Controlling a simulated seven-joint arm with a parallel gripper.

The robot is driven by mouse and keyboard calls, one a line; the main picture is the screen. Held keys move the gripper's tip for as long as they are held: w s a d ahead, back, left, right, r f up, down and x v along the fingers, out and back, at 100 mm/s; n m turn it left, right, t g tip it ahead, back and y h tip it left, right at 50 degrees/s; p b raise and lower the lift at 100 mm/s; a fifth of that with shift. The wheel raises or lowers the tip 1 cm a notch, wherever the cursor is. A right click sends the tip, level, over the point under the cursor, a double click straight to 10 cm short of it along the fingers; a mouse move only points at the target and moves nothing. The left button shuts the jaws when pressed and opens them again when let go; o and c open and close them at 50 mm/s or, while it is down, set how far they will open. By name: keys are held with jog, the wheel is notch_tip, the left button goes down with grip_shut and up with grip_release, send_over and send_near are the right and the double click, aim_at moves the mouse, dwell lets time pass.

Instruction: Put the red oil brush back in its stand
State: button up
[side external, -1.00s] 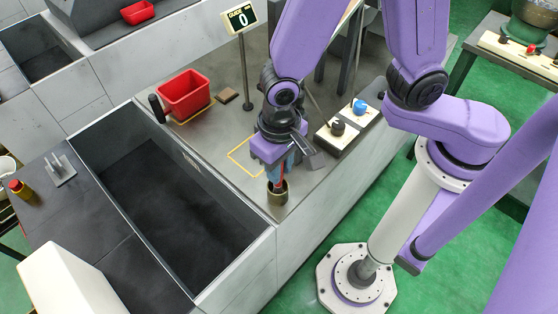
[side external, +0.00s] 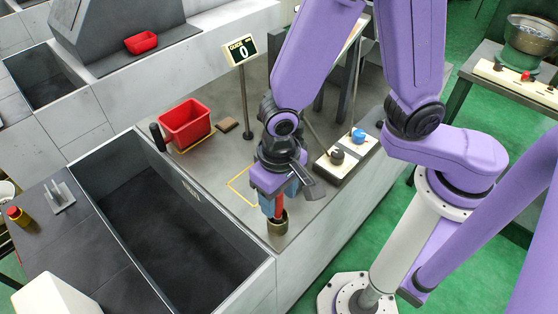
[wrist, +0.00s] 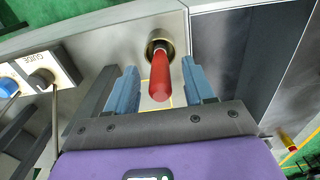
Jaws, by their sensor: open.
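The red oil brush (wrist: 161,82) stands handle up in a small brass-coloured round stand (side external: 277,224) near the counter's front corner. Its lower end is hidden inside the stand (wrist: 160,42). My gripper (side external: 280,197) is directly above the stand, pointing down. In the wrist view my gripper (wrist: 159,70) is open, with one blue finger on each side of the red handle and visible gaps between. The handle's upper end reaches back between the fingers.
A deep dark basin (side external: 160,225) lies left of the stand. A red bin (side external: 185,121), a sign reading 0 (side external: 240,49) on a post and a panel with dark and blue knobs (side external: 347,146) are on the counter. A yellow outline (side external: 238,185) marks bare counter.

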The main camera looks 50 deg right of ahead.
notch_tip(320, 180, up, 17)
jog(key=shift+f, duration=0.15)
dwell(0.4)
